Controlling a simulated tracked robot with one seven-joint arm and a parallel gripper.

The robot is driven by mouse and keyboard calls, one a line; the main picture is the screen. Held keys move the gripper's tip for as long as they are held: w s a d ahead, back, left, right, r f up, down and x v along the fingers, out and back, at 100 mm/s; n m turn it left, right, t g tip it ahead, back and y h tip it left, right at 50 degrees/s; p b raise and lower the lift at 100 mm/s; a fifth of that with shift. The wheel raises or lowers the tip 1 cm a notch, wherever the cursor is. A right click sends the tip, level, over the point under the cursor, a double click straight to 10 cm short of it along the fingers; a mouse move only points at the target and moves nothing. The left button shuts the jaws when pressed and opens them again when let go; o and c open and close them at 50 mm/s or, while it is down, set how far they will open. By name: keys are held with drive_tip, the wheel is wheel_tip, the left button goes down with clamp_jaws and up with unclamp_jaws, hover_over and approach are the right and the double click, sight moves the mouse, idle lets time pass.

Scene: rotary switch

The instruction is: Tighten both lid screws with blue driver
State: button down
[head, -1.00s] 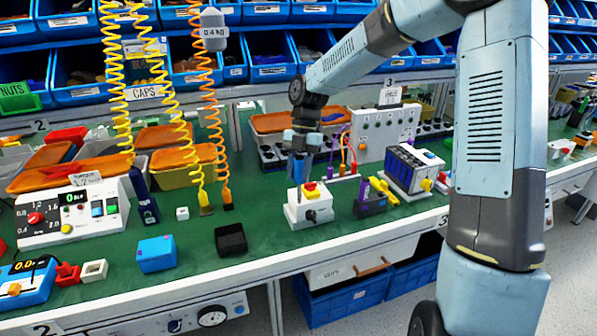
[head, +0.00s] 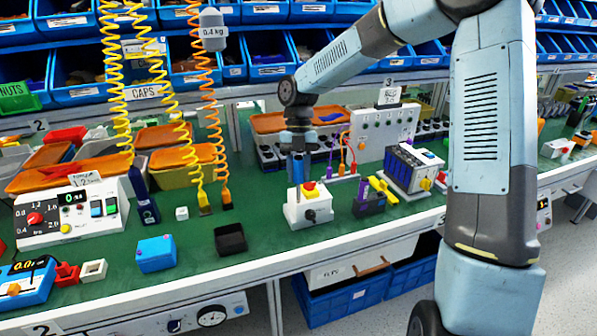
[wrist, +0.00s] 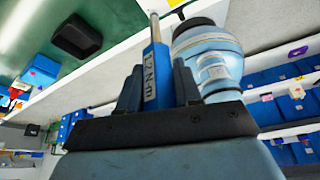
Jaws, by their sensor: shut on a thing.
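My gripper (head: 297,151) is shut on the blue driver (head: 297,168). It points down above the back of the white switch box. In the wrist view the blue driver (wrist: 157,75), marked 1.2 N·m, sits between the two dark fingers (wrist: 156,92), its metal shaft extending away from my gripper. The lid screws are too small to tell, and I cannot tell whether the driver tip touches the lid.
A dark holder (head: 370,205) with yellow and purple handles and a battery-like block (head: 412,170) stand right of the box. A black tray (head: 231,239) and a blue box (head: 156,254) lie left. Coiled cords (head: 212,110) hang left of my arm. Bare green bench lies between.

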drive_tip(key=shift+f, duration=0.3)
drive_tip(key=m+y, duration=0.1)
drive_tip(key=m, duration=0.1)
drive_tip(key=m+y, duration=0.1)
drive_tip(key=m, duration=0.2)
drive_tip(key=shift+t, duration=0.3)
drive_tip(key=shift+a+m+t+y, duration=0.1)
drive_tip(key=shift+m+t+y, duration=0.3)
drive_tip(key=shift+m, duration=1.2)
drive_tip(key=m+t+y, duration=0.1)
drive_tip(key=m, duration=0.2)
drive_tip(key=m+t, duration=0.1)
drive_tip(key=m, duration=0.4)
drive_tip(key=shift+w+t+y, duration=0.2)
drive_tip(key=shift+t+y, duration=0.1)
drive_tip(key=shift+t, duration=0.1)
